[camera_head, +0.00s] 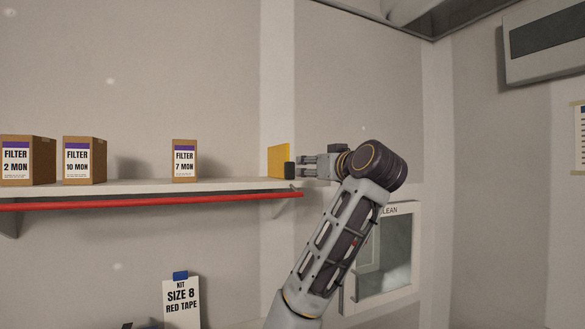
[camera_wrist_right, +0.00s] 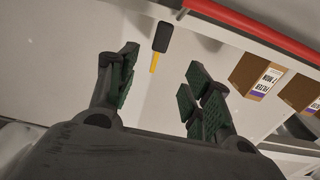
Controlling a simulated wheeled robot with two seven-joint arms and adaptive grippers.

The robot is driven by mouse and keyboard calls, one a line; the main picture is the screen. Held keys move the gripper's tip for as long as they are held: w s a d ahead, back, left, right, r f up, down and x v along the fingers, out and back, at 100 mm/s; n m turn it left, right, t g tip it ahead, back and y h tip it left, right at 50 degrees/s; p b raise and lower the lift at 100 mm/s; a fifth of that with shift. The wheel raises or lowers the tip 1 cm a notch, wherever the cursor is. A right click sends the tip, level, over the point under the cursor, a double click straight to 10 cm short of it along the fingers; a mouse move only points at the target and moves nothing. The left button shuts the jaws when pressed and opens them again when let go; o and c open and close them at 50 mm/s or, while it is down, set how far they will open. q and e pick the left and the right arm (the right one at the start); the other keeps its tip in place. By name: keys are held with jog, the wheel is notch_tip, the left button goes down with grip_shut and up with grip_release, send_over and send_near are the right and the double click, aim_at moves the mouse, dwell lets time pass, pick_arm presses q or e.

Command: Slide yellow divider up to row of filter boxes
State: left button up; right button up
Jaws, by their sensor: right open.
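The yellow divider (camera_head: 278,162) stands upright near the right end of the shelf, with a dark block (camera_head: 289,169) at its near right edge. My right gripper (camera_head: 305,167) is open and empty just right of that block. In the right wrist view the yellow divider (camera_wrist_right: 154,62) shows edge-on beyond the open fingers (camera_wrist_right: 162,68), and I cannot tell if they touch it. The filter boxes stand left of the divider: 2 MON (camera_head: 27,160), 10 MON (camera_head: 85,160) and 7 MON (camera_head: 185,160).
The shelf (camera_head: 230,185) has a red front rail (camera_head: 150,201). Its surface is clear between the 7 MON box and the divider, with another gap between the 10 MON and 7 MON boxes. A "SIZE 8 RED TAPE" card (camera_head: 181,303) stands below.

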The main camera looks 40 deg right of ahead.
aim_at(291, 166)
jog(key=shift+p+x, duration=1.9)
jog(key=shift+x, duration=5)
jog(key=shift+a, duration=0.1)
grip_shut()
